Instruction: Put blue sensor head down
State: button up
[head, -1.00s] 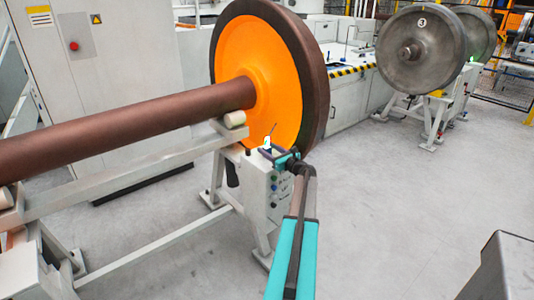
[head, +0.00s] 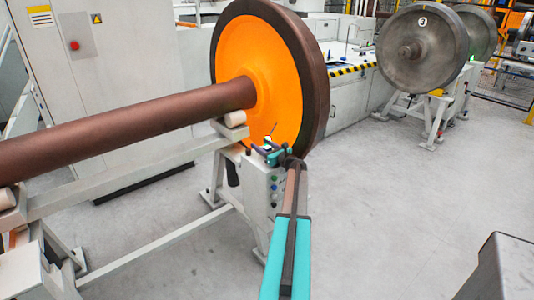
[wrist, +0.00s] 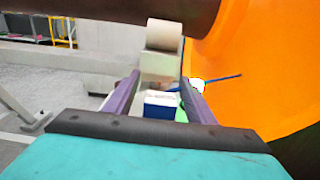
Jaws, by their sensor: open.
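The blue sensor head (wrist: 160,104), a small box with a white top and a blue face, shows in the wrist view between the two purple fingers. My gripper (wrist: 160,84) is open around it, with gaps visible beside it. What it rests on is mostly hidden. In the head view my gripper (head: 268,152) is at the top of the grey stand's control box (head: 266,190), in front of the orange wheel (head: 245,58). The sensor head is too small to make out there.
A small white and green item with a thin blue rod (wrist: 222,77) sits just beyond the right finger. The brown axle (head: 120,125) rests on a pale roller (head: 235,119) close by. A grey wheelset (head: 420,50) stands far right. The floor (head: 400,210) right of the stand is clear.

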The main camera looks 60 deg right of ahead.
grip_shut()
jog(key=shift+r, duration=0.15)
jog(key=shift+r+b, duration=0.35)
jog(key=shift+r, duration=0.45)
jog(key=shift+s+a+r+b, duration=0.15)
jog(key=shift+r+b, duration=0.15)
jog(key=shift+r, duration=0.6)
jog(key=s+a+r+b, duration=0.1)
jog(key=s+a+b, duration=0.1)
jog(key=s+a, duration=0.7)
jog(key=a, duration=0.3)
jog(key=shift+s+a+r+b, duration=0.2)
jog(key=shift+a+b, duration=0.1)
jog(key=shift+b, duration=0.1)
jog(key=shift+w, duration=0.1)
